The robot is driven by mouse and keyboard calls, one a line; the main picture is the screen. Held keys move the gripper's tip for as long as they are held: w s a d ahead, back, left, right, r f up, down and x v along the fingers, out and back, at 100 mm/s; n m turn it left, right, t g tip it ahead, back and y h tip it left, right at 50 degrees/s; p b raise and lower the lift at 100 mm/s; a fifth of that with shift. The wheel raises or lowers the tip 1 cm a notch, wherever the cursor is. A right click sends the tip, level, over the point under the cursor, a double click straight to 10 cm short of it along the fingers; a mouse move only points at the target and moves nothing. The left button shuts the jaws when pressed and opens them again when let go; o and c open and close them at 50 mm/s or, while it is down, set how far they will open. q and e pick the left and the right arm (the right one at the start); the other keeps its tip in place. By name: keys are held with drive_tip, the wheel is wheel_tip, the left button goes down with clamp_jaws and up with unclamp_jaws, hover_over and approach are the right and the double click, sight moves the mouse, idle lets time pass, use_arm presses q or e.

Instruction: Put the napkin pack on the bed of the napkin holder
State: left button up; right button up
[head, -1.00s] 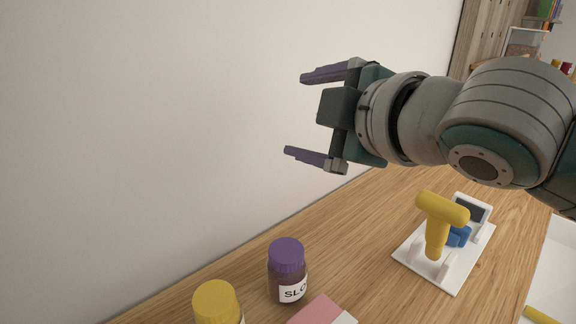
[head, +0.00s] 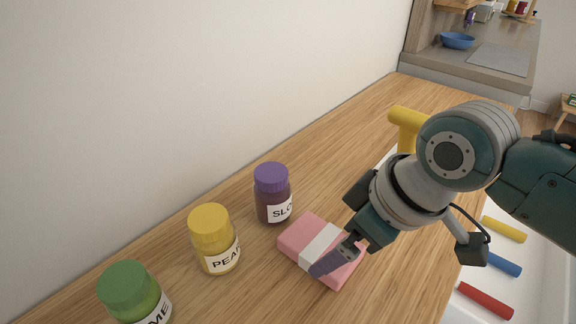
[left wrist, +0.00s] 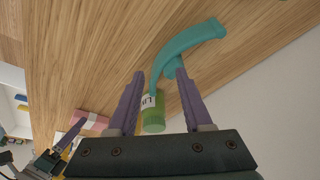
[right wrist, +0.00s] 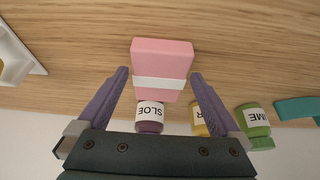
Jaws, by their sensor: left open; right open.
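The napkin pack (head: 301,236) is a pink block with a white band, lying flat on the wooden counter. In the right wrist view the pack (right wrist: 163,58) lies ahead, between the lines of my open right fingers (right wrist: 158,78). In the head view my right gripper (head: 348,238) is over the pack's right side and hides part of it; contact cannot be told. What seems to be the napkin holder, with a yellow T-shaped top (head: 405,122), stands beyond, mostly behind my right arm. My left gripper (left wrist: 160,82) is open and empty, seen only in its wrist view.
Sloe (head: 272,195), yellow (head: 213,240) and lime (head: 133,292) jars stand in a row along the wall side. A teal curved object (left wrist: 188,45) lies near the lime jar.

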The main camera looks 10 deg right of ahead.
drive_tip(key=shift+x, duration=1.1)
drive_tip(key=c, duration=1.2)
drive_tip(key=shift+r, duration=0.1)
